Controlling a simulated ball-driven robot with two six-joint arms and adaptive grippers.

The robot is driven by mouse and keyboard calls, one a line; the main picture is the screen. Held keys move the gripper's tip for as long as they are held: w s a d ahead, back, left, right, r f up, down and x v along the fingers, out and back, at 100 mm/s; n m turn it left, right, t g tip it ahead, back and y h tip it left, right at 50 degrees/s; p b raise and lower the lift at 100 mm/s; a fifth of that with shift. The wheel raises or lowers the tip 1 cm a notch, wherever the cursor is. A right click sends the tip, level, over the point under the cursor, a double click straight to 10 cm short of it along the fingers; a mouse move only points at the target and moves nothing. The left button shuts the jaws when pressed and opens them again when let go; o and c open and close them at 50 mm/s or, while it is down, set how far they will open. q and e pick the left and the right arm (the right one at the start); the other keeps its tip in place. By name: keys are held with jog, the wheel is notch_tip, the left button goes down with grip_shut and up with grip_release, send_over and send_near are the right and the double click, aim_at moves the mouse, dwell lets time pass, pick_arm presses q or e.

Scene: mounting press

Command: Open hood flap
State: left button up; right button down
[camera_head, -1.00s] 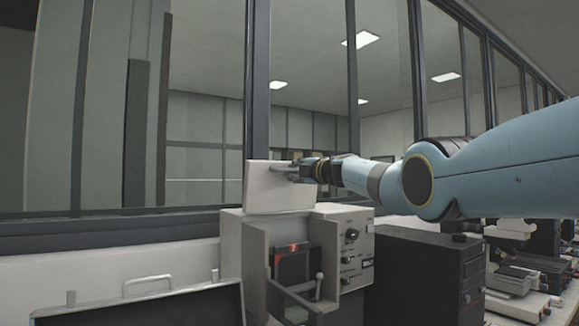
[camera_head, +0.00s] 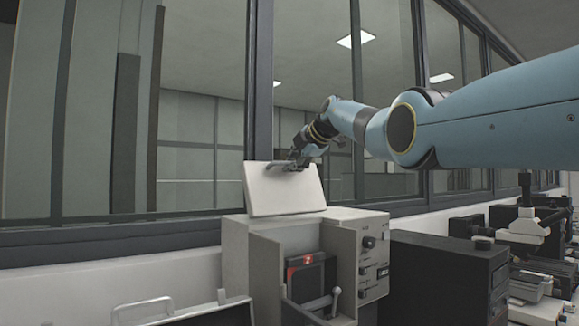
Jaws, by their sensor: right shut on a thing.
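The mounting press (camera_head: 235,262) is a pale grey box with knobs on its right front panel (camera_head: 373,262). Its hood flap (camera_head: 284,192), a flat light panel, stands raised above the press top and leans back. My right gripper (camera_head: 289,164) is at the upper edge of the flap, shut on what looks like its handle; the fingers partly hide the contact. In the open front bay is a dark block with a red label (camera_head: 306,262) and a small lever (camera_head: 335,300). My left gripper is not in view.
A dark cabinet (camera_head: 440,275) stands right of the press, with microscope-like devices (camera_head: 530,235) beyond it. A case with a metal handle (camera_head: 143,307) is at the lower left. A framed window wall rises close behind the press.

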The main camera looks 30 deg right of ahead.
jog(key=shift+r, duration=0.8)
jog(key=c, duration=1.7)
grip_release()
jog(key=shift+w, duration=0.1)
jog(key=shift+o, duration=0.4)
jog(key=shift+f, duration=0.1)
jog(key=shift+f, duration=0.1)
jog(key=v, duration=1.2)
jog(key=shift+f, duration=0.15)
